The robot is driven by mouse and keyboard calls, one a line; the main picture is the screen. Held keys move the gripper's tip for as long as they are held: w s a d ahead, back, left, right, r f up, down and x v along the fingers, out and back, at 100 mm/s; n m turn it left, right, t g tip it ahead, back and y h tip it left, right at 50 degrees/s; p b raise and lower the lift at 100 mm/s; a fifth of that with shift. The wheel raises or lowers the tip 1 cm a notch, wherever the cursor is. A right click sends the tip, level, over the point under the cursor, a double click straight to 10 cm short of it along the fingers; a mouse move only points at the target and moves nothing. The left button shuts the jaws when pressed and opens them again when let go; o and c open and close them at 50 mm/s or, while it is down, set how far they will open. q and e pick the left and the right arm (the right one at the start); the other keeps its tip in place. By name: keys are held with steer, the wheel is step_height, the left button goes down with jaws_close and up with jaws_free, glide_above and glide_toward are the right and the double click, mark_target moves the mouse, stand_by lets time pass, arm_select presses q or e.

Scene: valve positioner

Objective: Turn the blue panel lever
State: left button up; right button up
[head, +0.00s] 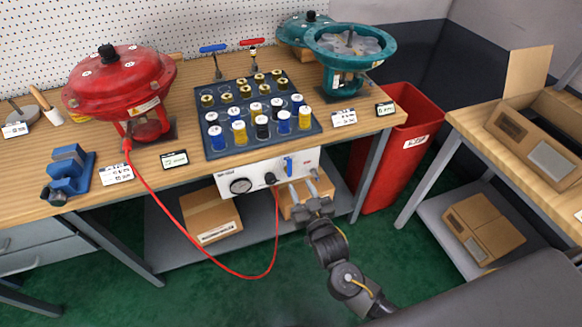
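The blue panel lever (289,166) sits upright on the front of the white panel box (262,177), right of a black knob (270,179) and a round gauge (240,186). The panel hangs at the bench's front edge. My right gripper (302,187) is just below and to the right of the lever, its fingers pointing up toward the panel. The two fingers are apart with nothing seen between them. From this view I cannot tell whether a fingertip touches the panel. My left gripper is not in view.
A dark tray (213,152) of several capped fittings stands on the bench above the panel. A red hose (190,226) loops from the red actuator (118,82) down to the panel's underside. A red bin (398,150) stands to the right. Cardboard boxes sit under the bench.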

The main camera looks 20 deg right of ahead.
mark_target(290, 165)
steer(key=w, duration=0.9)
steer(key=shift+a, duration=0.3)
steer(key=shift+c, duration=0.2)
jaws_close()
